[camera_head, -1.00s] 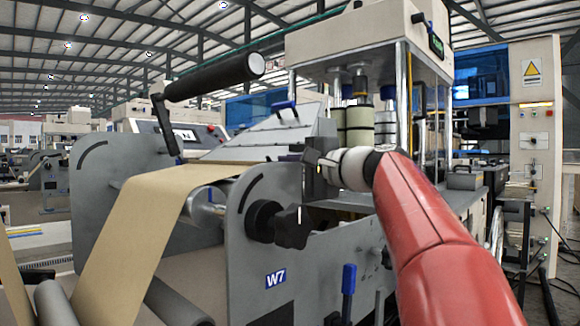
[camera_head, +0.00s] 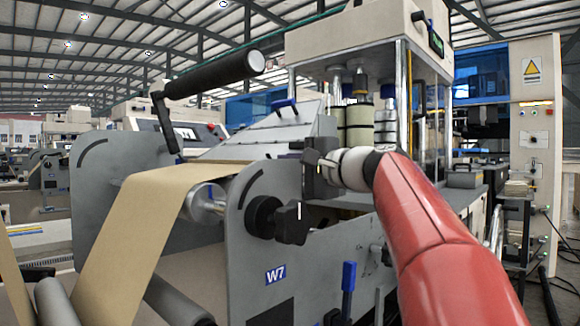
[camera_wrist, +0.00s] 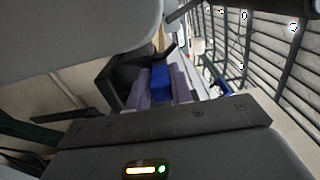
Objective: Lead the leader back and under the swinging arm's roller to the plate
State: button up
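The brown kraft web (camera_head: 140,215) rises from the lower left, passes over a metal roller (camera_head: 203,200) between two grey side plates, and runs on to the right. Its front end is not clearly visible. A lever with a black handle (camera_head: 213,77) stands above the web. Two grey rollers (camera_head: 57,303) lie at the lower left; I cannot tell which roller belongs to the swinging arm. My gripper (camera_head: 318,168) is right of the web, beyond the right side plate. Its fingers are hard to see. In the wrist view, blue shows between lilac finger-like parts (camera_wrist: 158,85); I cannot tell whether anything is gripped.
The right side plate (camera_head: 250,240), marked W7, carries a black knob (camera_head: 280,220) close below my gripper. A blue-handled clamp (camera_head: 284,104) sits by the sloped metal plate (camera_head: 265,130) behind. A press frame (camera_head: 365,40) rises behind my gripper. A blue lever (camera_head: 348,278) stands lower down.

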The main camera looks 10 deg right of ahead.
jog(key=o, duration=0.4)
